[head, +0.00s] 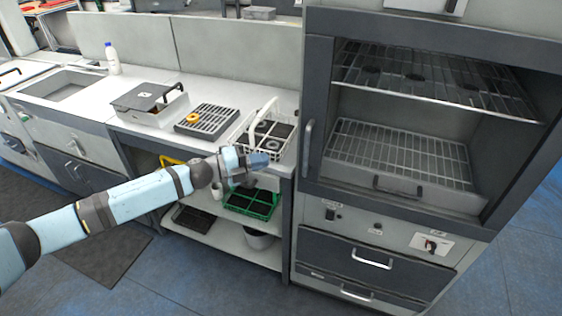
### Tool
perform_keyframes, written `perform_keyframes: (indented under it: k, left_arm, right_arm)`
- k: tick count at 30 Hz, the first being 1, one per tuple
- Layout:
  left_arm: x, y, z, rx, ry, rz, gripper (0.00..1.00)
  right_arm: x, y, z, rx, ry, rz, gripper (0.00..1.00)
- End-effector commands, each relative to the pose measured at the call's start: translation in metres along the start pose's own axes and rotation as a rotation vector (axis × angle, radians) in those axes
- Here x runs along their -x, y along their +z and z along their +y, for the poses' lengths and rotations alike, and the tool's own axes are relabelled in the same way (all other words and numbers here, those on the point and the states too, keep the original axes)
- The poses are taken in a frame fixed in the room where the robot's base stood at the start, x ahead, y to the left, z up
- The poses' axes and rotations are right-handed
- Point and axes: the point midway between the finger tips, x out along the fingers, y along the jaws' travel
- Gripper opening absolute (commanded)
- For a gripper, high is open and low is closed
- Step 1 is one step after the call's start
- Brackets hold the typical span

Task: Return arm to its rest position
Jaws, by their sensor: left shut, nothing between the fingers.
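My left arm reaches in from the lower left across the front of the counter. My left gripper (262,161) is at its end, shut, in front of and a little below the white wire basket (284,148). I see nothing held in it. The basket stands on the right end of the white counter (150,129) and has dark contents. My right gripper is not in view.
A tall open cabinet with wire racks (405,152) stands close on the right. A grey-lidded box (146,98), a dark slotted tray (207,122) with an orange ring, and a white bottle (112,60) are on the counter. A green crate (250,204) sits on the shelf below.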

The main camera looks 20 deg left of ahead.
Motion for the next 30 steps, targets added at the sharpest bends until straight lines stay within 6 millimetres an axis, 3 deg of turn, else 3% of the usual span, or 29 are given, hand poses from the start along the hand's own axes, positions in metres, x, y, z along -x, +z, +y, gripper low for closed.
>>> perform_keyframes:
  k: [6,14,17,23,30]
  left_arm:
    - [0.023,0.002,0.0,0.0,0.0,-0.001,0.0]
    - [0.023,-0.006,0.005,0.037,-0.007,-0.01,0.0]
    - [0.016,-0.029,0.021,0.155,-0.028,-0.05,0.0]
    - [0.015,-0.108,0.073,0.601,-0.073,-0.244,0.0]
    - [0.056,-0.204,0.134,1.178,-0.063,-0.569,0.0]
  right_arm:
    - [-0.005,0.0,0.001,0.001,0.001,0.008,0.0]
    - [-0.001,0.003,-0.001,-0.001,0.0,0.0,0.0]
    - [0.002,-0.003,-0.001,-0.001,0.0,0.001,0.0]
    - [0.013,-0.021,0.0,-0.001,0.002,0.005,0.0]
    - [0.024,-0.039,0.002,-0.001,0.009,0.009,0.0]
